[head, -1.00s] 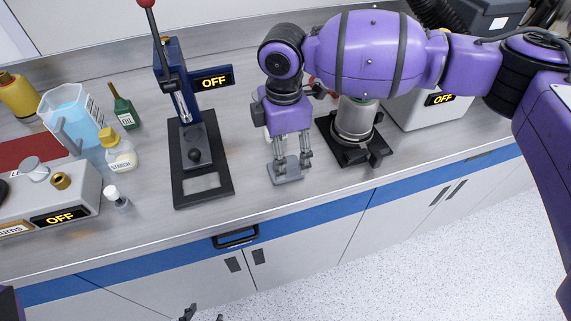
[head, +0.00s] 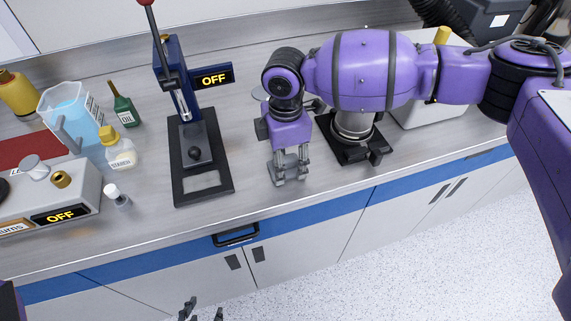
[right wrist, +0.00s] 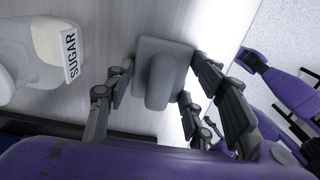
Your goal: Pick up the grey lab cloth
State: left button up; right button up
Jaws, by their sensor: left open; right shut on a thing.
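The grey lab cloth (head: 272,174) is a small piece on the bench near its front edge, partly hidden by the fingers. In the right wrist view it shows as a flat grey piece with a raised middle (right wrist: 160,84) between my fingers. My right gripper (head: 290,177) points down over it and is shut on it. I cannot tell whether the cloth is clear of the bench. My left gripper (head: 200,315) is open at the bottom edge of the head view, in front of the cabinets and away from the cloth.
A blue press (head: 200,150) marked OFF stands left of the cloth. A dark-based device (head: 355,140) stands close on the right. A container labelled SUGAR (right wrist: 50,50) is close by in the right wrist view. Bare bench (head: 250,185) lies between press and cloth.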

aim_at(286, 157)
jog(key=shift+r, duration=0.45)
notch_tip(286, 157, up, 2)
jog(key=shift+w+r, duration=0.1)
jog(key=shift+r, duration=0.1)
jog(key=s+a+r, duration=0.9)
jog(key=s, duration=0.2)
jog(key=shift+r+p, duration=0.35)
jog(key=shift+r, duration=0.05)
jog(key=shift+w, duration=0.1)
